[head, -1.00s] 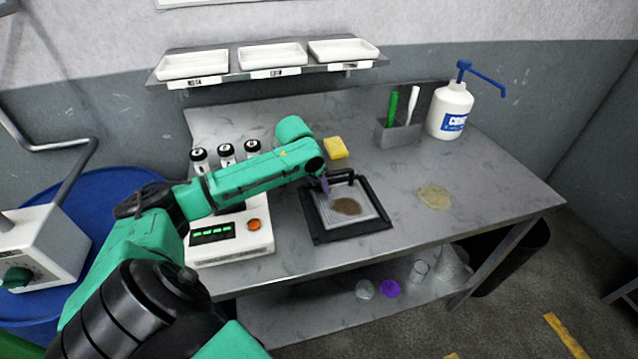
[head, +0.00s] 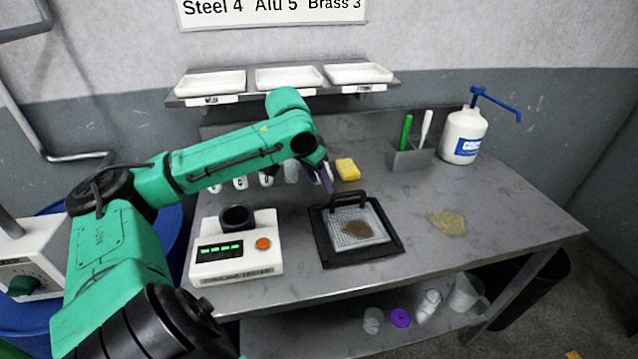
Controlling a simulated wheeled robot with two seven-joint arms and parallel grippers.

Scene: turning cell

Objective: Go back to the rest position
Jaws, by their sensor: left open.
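My left arm comes in from the left over the metal bench (head: 500,215). Its gripper (head: 322,178) hangs open above the bench, behind the black tray (head: 392,246) and to the left of the yellow sponge (head: 348,169). I see nothing held in it. The tray has a mesh plate with a brown patch (head: 358,230) on it and a black handle at the back. My right gripper is not in view.
A white device (head: 235,262) with a green display stands at the bench's left front. A shelf with white trays (head: 290,78) hangs behind. A pump bottle (head: 463,135) and a tool holder (head: 410,157) stand at the back right. A yellowish heap (head: 447,222) lies on the right.

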